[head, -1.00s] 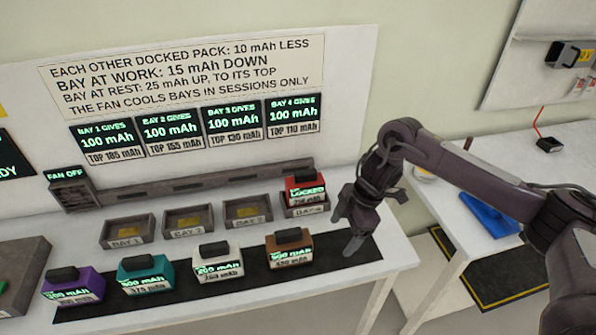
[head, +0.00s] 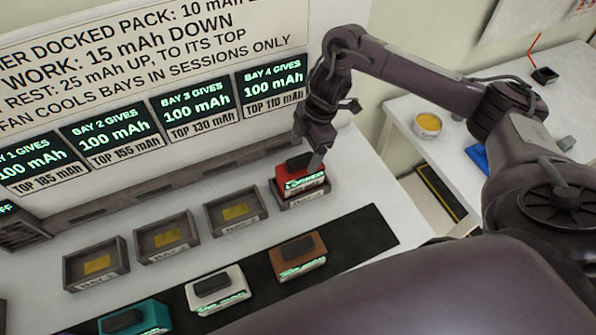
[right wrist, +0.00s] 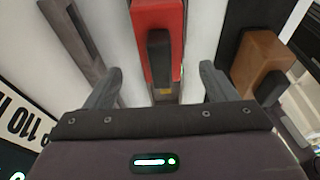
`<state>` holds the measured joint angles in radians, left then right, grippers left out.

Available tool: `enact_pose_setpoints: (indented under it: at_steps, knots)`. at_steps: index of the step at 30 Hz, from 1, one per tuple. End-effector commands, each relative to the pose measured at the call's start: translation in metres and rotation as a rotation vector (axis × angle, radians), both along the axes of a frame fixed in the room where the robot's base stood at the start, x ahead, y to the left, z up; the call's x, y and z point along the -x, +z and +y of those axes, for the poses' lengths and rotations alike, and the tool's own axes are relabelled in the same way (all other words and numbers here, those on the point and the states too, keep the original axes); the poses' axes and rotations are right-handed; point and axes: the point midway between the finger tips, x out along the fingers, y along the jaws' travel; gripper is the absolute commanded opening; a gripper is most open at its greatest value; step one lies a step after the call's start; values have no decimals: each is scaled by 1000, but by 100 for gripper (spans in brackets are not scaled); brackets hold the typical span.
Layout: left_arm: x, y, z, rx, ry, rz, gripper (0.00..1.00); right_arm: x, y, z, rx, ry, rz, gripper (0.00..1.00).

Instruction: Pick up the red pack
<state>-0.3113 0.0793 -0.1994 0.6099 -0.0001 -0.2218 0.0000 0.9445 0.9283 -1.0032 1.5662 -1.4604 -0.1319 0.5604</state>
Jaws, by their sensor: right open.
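The red pack (head: 299,180) sits in the bay 4 dock (head: 303,204), at the right end of the row of bays, with a black handle on top and a lit green label reading "LOCKED". My right gripper (head: 308,152) is just above it, pointing down. In the right wrist view the red pack (right wrist: 158,40) and its black handle lie between the two spread fingers of my right gripper (right wrist: 160,85). The fingers are open and seem not to touch the handle. My left gripper is out of view.
Three empty bay trays (head: 165,239) stand left of the red pack. A brown pack (head: 298,257), a white pack (head: 216,290) and a teal pack (head: 135,318) stand on a black mat (head: 365,232) in front. A side table with a yellow-topped tub (head: 428,125) is at right.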

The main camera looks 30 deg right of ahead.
Motion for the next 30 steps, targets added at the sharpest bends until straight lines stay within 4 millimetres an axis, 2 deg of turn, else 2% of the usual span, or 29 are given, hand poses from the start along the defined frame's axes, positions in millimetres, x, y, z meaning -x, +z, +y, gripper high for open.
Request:
enact_pose_setpoints:
  at_steps: [5,8,12,21,30]
  knots:
    - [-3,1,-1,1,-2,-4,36,2,-17,7,-4,-1,4,78]
    - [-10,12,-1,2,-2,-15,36,4,-29,13,-2,0,6,78]
    - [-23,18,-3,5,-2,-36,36,2,-46,17,-1,-1,2,78]
    - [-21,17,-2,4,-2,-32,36,1,-52,18,0,1,-1,78]
    - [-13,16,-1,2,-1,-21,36,1,-52,18,-1,0,-1,39]
